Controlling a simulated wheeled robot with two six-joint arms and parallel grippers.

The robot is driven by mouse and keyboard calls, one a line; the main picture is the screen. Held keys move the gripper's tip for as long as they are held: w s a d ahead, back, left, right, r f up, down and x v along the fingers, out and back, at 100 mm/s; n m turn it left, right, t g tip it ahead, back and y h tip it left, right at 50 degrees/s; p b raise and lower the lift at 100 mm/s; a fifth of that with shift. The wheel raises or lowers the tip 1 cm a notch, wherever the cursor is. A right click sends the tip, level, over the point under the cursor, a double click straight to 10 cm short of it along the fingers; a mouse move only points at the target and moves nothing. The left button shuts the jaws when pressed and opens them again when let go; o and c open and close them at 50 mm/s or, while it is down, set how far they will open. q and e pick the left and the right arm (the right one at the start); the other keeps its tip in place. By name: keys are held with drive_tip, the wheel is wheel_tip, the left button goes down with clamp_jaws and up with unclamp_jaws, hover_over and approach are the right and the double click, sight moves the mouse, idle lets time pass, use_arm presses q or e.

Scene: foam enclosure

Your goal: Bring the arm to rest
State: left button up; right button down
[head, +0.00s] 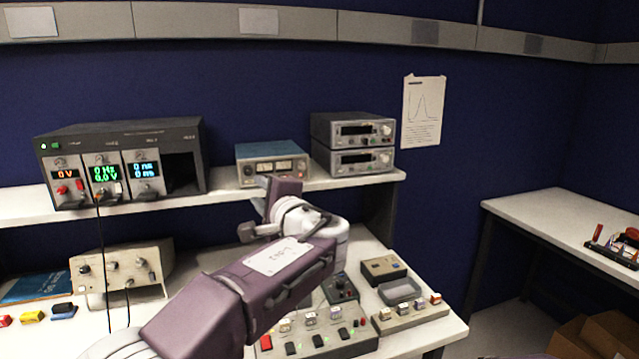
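My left arm reaches in from the bottom, its purple link with a paper label crossing the middle of the head view. My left gripper (252,207) is at the far end, past the white wrist. Its two fingers look spread apart, with nothing seen between them. It appears in front of the shelf edge, below the small blue-topped meter box (272,164); its exact distance from the shelf is hard to tell. My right gripper is not in view.
The shelf (225,202) holds a modular instrument rack (125,160) and two stacked instruments (353,143). On the bench below are a beige box (122,272), a button panel (318,335) and a small control box (384,269). A side table (560,220) stands at right.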

use_arm(q)
drive_tip(key=s+a+f+n+g+h+p, duration=0.1)
drive_tip(key=s+a+f+n+g+p, duration=0.1)
drive_tip(key=s+a+f+g, duration=0.4)
drive_tip(key=s+a+f+n+g+p, duration=0.2)
drive_tip(key=a+f+p, duration=0.1)
drive_tip(key=a+f, duration=0.65)
drive_tip(key=s+d+f+n+g+h+p, duration=0.1)
drive_tip(key=s+f+n+g+h, duration=0.35)
drive_tip(key=s+f, duration=0.7)
drive_tip(key=s+d+f+n+g+h, duration=0.1)
drive_tip(key=s+d+f+n+h, duration=0.3)
drive_tip(key=s+d+f+n, duration=0.2)
drive_tip(key=s+d+f, duration=0.1)
drive_tip(key=s+d, duration=0.1)
drive_tip(key=shift+s+d+f, duration=0.25)
drive_tip(key=shift+s+d, duration=0.05)
drive_tip(key=shift+s, duration=0.05)
